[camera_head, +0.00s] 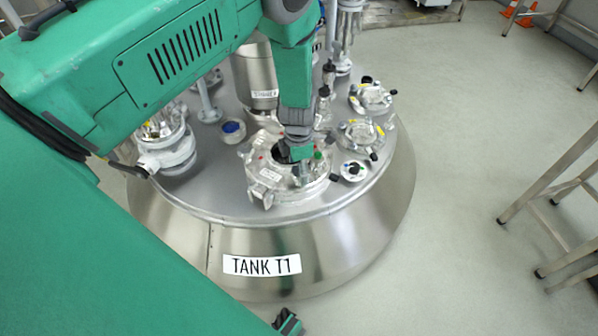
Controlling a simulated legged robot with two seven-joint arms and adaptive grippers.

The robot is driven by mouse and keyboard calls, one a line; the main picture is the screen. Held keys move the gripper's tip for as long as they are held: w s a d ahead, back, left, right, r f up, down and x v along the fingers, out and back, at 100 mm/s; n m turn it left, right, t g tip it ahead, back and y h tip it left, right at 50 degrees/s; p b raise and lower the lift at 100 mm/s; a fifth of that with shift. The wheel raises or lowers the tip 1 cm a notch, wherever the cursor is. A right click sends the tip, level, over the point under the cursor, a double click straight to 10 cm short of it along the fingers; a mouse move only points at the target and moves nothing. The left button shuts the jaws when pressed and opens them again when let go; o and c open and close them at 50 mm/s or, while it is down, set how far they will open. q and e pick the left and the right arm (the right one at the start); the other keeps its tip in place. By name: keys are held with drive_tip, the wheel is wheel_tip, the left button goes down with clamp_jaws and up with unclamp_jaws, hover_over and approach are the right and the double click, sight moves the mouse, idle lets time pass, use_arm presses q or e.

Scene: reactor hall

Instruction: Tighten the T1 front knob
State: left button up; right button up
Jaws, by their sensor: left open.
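The steel tank, labelled TANK T1 (262,265), stands in the middle of the view. On its sloped top, near the front, is a round clamped hatch (275,185) with several small knobs around its rim. I cannot tell for sure which of these is the front knob. My left gripper (300,155) points down over the hatch, reaching it from above. It is open, and its fingers are small and partly blend with the fittings behind them. Whether they touch a knob is not clear.
A tall steel cylinder (254,75) stands behind the hatch. Smaller flanged ports (360,133) with black handles lie to its right. A metal frame (560,170) stands at the right. Orange cones (512,10) stand far back. The grey floor (470,90) between is clear.

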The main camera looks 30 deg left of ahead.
use_arm(q)
drive_tip(key=shift+f, duration=0.35)
drive_tip(key=shift+d, duration=0.2)
drive_tip(key=shift+d, duration=0.1)
drive_tip(key=shift+c, duration=0.3)
drive_tip(key=c, duration=1.1)
